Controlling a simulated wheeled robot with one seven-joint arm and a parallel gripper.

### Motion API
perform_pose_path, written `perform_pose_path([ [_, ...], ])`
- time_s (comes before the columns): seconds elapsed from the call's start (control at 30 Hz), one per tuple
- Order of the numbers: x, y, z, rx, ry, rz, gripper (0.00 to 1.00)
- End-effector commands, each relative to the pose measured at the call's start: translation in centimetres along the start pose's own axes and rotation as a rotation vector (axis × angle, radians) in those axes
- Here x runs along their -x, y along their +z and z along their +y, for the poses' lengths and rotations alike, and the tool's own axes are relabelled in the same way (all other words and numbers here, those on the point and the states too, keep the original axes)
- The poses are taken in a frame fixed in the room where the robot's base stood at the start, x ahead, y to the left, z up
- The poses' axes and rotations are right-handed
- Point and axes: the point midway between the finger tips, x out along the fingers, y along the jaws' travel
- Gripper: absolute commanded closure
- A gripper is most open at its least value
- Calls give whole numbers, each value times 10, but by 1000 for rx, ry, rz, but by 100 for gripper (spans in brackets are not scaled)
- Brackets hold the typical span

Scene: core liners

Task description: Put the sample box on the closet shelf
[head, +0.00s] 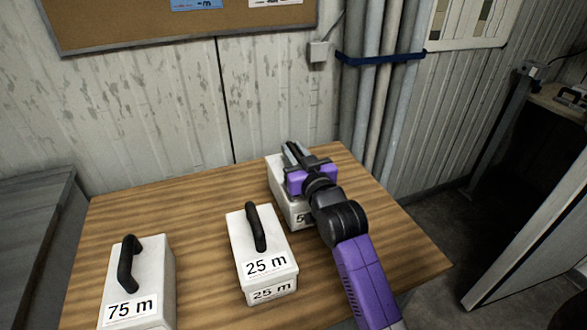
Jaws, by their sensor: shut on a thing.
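My gripper (293,155) is over a white sample box (279,196) at the back right of the wooden table. It is shut on this box at the top, where the handle is largely hidden by the gripper and arm. The box's label is mostly covered; only a "5" shows. A second white box (246,225), labelled "25 m", stands in the middle with its black handle up. A third white box (158,270), labelled "75 m", stands at the front left. The closet shelf cannot be made out for certain.
The wooden table (190,210) has bare room between and behind the boxes. Vertical pipes (372,90) and a wall stand behind it. At the right, an open door panel (535,240) stands near a dark recess with a wooden surface (550,97) holding an object.

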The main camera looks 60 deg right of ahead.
Motion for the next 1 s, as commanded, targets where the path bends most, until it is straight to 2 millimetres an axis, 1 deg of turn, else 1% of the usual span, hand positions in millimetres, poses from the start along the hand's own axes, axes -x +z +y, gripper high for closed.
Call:
perform_pose_path([
  [0.17, 0, 7, 0, 0, 0, 7, 100],
  [0.4, 0, 38, 1, 1, 1, 6, 100],
  [0.5, 0, 45, 1, 1, 1, 7, 100],
  [0.8, 0, 46, 0, 1, 0, 9, 100],
  [0.97, 0, 51, 0, 1, 0, 8, 100],
  [1.0, 0, 53, 0, 0, 0, 1, 70],
])
